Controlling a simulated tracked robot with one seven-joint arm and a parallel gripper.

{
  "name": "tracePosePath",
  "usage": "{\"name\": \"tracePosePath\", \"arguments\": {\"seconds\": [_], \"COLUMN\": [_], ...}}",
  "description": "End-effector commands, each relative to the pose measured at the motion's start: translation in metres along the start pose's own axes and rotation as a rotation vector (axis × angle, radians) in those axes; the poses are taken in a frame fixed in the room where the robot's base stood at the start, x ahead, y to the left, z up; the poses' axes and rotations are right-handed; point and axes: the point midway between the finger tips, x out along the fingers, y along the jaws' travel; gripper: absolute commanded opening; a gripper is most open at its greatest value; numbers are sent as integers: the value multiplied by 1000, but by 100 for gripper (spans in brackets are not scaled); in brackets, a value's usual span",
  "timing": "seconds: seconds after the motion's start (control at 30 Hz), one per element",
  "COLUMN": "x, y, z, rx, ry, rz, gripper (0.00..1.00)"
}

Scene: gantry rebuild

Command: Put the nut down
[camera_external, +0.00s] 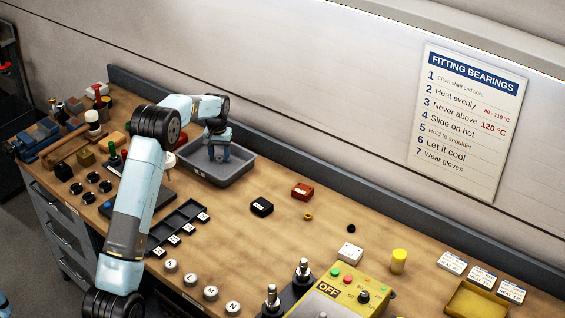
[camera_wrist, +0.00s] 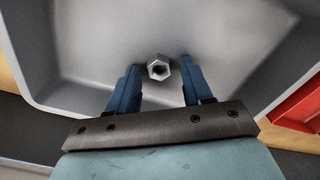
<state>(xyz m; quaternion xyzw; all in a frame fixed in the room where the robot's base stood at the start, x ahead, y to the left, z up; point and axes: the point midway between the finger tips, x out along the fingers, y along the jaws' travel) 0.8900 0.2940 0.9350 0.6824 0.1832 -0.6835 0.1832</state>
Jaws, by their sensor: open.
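The nut (camera_wrist: 159,67) is a silver hexagonal one with a hole, in the wrist view. It lies on the floor of a grey tray (camera_wrist: 80,40). My gripper (camera_wrist: 160,75) is open, with one blue finger on each side of the nut and a gap showing on both sides. In the external view my gripper (camera_external: 218,152) points down inside the grey tray (camera_external: 236,174), near the back of the bench. The nut cannot be made out there.
A black block (camera_external: 261,207) and a red block (camera_external: 302,191) stand right of the tray. A black compartment rack (camera_external: 180,222) lies in front of it. A yellow control box (camera_external: 345,295) is at the front right. Tools crowd the bench's left end.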

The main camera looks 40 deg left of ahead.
Motion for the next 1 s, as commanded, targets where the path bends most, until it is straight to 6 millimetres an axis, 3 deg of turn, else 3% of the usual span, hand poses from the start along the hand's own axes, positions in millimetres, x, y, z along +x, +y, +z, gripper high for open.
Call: {"name": "tracePosePath", "arguments": {"seconds": [0.27,0.7,1.0], "x": [-12,-91,-119], "y": [0,0,0], "z": [-1,0,0], "rx": [0,0,0], "ry": [3,3,0], "rz": [0,0,0], "gripper": [50,50,50]}}
